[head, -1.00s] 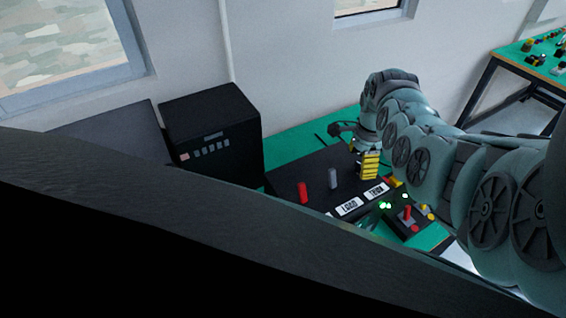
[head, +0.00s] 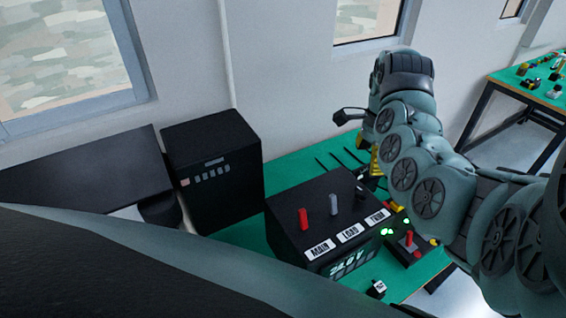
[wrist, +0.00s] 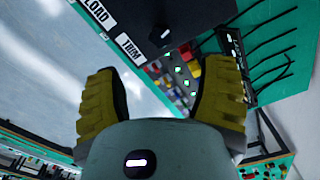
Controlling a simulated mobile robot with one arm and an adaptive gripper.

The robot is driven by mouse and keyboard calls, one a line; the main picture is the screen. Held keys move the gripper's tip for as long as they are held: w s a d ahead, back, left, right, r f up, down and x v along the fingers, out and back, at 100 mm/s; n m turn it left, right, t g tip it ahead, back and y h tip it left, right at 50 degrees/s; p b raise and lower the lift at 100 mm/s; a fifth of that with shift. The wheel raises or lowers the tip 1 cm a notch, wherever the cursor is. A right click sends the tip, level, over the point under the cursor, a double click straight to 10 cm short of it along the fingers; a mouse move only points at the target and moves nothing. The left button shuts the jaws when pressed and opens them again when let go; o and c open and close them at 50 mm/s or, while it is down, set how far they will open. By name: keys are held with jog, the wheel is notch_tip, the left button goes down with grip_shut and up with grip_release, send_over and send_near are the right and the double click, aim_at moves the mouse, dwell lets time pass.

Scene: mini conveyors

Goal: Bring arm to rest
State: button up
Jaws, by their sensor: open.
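My gripper (wrist: 160,105) shows in the wrist view with its two yellow ridged fingers spread apart and nothing between them. In the head view my arm reaches in from the right, and its yellow fingers (head: 375,165) are partly hidden behind the arm links and beside the black control box. The black control box (head: 290,225) carries a red lever, a grey lever, a dark knob and labels MAIN, LOAD and TRIM. In the wrist view the control box (wrist: 150,18) lies beyond the fingertips, with the dark knob and the LOAD and TRIM labels showing.
A tall black unit (head: 212,175) stands left of the control box on the green table (head: 290,172). A small panel with a red joystick (head: 409,240) and lit green buttons sits at its right. Another green table (head: 530,90) with small parts stands at the back right.

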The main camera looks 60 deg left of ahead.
jog(key=shift+r, duration=0.3)
dwell(0.5)
